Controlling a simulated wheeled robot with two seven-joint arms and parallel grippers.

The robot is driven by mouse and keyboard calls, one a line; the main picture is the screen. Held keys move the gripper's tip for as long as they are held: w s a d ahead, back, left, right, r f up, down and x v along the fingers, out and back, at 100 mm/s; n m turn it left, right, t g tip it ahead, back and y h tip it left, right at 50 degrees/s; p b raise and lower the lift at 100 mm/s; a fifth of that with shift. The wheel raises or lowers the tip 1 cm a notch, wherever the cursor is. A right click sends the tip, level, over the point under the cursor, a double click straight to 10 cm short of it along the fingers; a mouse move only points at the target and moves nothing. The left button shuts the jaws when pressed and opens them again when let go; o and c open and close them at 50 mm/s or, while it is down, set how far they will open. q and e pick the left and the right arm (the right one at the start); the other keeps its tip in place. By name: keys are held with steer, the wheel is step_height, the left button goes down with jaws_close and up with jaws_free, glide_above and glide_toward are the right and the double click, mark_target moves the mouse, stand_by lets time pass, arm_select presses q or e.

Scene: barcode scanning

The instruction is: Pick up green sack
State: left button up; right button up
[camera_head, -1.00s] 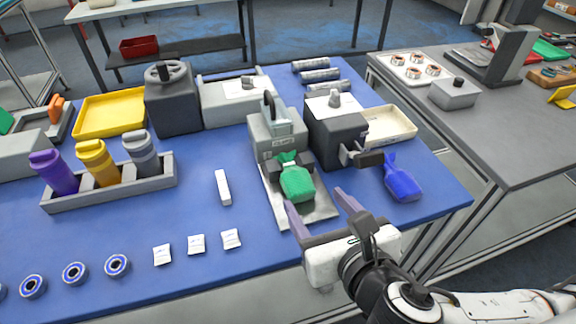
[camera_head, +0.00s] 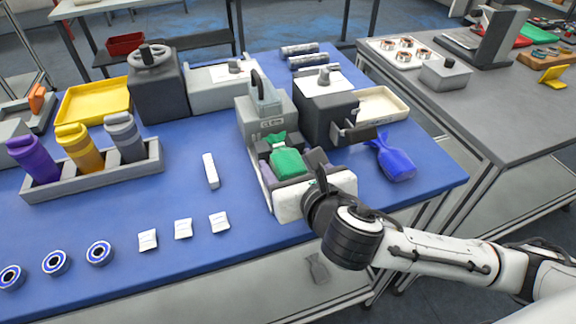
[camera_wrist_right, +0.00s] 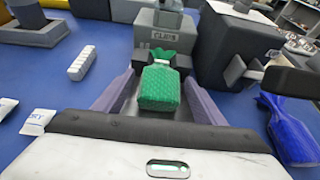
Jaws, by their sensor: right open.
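The green sack (camera_head: 287,158) stands on the grey plate of a small machine (camera_head: 264,122) on the blue table. My right gripper (camera_head: 291,168) is open, with its purple fingers low on either side of the sack. In the right wrist view the sack (camera_wrist_right: 162,88) sits between the open fingers (camera_wrist_right: 162,93), with a gap visible on both sides. Dark blocks of the machine flank the sack's tied neck. My left gripper is in neither view.
A blue sack (camera_head: 391,160) lies to the right of the gripper. A dark machine with a lever (camera_head: 326,108) stands close behind on the right. A white block (camera_head: 210,170) and several small white packets (camera_head: 183,229) lie to the left. A rack of bottles (camera_head: 95,172) is farther left.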

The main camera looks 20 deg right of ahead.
steer(key=c, duration=1.4)
